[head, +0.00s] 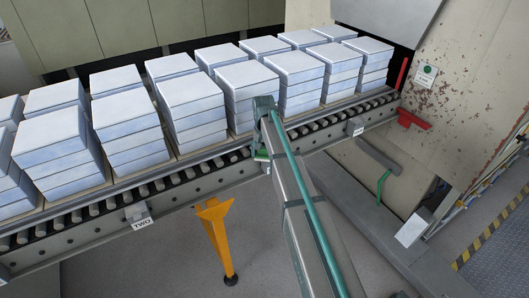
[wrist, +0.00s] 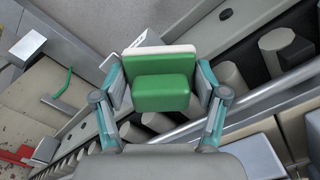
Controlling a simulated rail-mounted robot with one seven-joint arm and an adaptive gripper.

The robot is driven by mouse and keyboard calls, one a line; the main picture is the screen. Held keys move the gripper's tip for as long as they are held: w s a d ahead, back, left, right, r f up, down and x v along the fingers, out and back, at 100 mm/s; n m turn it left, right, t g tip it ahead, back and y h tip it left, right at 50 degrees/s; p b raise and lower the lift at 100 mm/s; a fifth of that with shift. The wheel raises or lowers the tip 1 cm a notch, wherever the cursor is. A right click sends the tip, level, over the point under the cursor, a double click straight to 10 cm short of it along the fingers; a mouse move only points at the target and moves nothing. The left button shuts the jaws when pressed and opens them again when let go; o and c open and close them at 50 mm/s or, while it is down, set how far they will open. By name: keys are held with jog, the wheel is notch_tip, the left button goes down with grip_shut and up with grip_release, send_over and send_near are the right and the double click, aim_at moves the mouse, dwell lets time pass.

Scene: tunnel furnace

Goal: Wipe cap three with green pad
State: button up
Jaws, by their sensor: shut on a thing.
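My gripper (wrist: 160,78) is shut on the green pad (wrist: 162,92), with one teal-and-grey finger on each side. The pad is a green block with a white layer along its far edge. In the head view my gripper (head: 263,148) is at the near side rail of the roller conveyor, and a sliver of green shows there, mostly hidden by my arm. A white plate (wrist: 147,40) shows just beyond the pad; whether they touch I cannot tell. I cannot make out which cap is number three.
The roller conveyor (head: 200,192) carries several stacks of pale blue-white blocks (head: 190,90). A label reading TWO (head: 140,223) and another label (head: 355,129) are on its side. An orange stand (head: 216,232) and a red bracket (head: 412,120) are nearby. Floor is open in front.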

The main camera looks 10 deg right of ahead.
aim_at(263, 148)
jog(key=shift+s+a+r, duration=0.1)
jog(key=shift+a+r, duration=0.05)
jog(key=shift+a, duration=0.2)
jog(key=r, duration=0.1)
jog(key=r+p, duration=0.1)
jog(key=r, duration=0.1)
jog(key=shift+d+r+p, duration=0.15)
jog(key=shift+d+p, duration=0.1)
jog(key=shift+p, duration=0.1)
jog(key=shift+a+r+p, duration=0.1)
jog(key=shift+r+p, duration=1.05)
jog(key=shift+r, duration=1.1)
